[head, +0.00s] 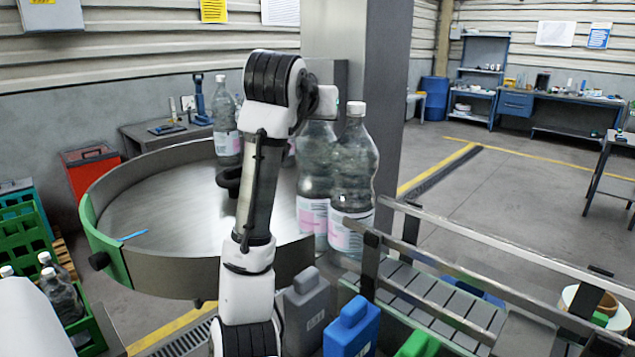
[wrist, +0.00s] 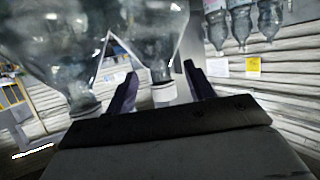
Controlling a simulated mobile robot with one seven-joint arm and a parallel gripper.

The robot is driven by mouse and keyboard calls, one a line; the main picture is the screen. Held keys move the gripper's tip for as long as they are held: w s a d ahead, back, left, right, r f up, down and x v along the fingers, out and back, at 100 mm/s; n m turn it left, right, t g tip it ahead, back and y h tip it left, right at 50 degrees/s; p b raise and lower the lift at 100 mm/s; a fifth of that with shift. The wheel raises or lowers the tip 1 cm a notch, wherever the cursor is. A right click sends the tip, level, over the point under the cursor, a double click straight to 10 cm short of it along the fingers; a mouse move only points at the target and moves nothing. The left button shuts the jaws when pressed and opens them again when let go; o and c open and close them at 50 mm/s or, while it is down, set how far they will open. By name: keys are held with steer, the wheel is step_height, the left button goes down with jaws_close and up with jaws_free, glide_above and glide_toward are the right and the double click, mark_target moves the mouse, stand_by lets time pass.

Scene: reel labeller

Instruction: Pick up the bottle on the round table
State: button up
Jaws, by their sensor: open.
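The round table (head: 165,207) is a wide grey disc with a raised metal rim. Two clear bottles with pink-and-white labels stand close together at its right side. The right one (head: 353,165) has a white cap; the left one (head: 316,180) has its top hidden by my arm. In the wrist view, my gripper (wrist: 160,72) is open. A bottle's neck and white cap (wrist: 163,93) show between its two dark fingers, with no contact visible. Another bottle (wrist: 70,60) fills the left of that view. In the head view my gripper is mostly hidden behind my arm.
More bottles (head: 227,135) stand at the table's back. A railed conveyor (head: 440,305) runs off to the right. Grey, blue (head: 352,328) and green containers stand in front. A grey pillar (head: 388,100) rises behind the paired bottles. A green crate (head: 88,320) with bottles is at left.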

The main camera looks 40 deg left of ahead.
steer(key=shift+x, duration=1.05)
steer(key=shift+s, duration=0.1)
jaws_close()
steer(key=shift+f, duration=0.15)
stand_by(0.5)
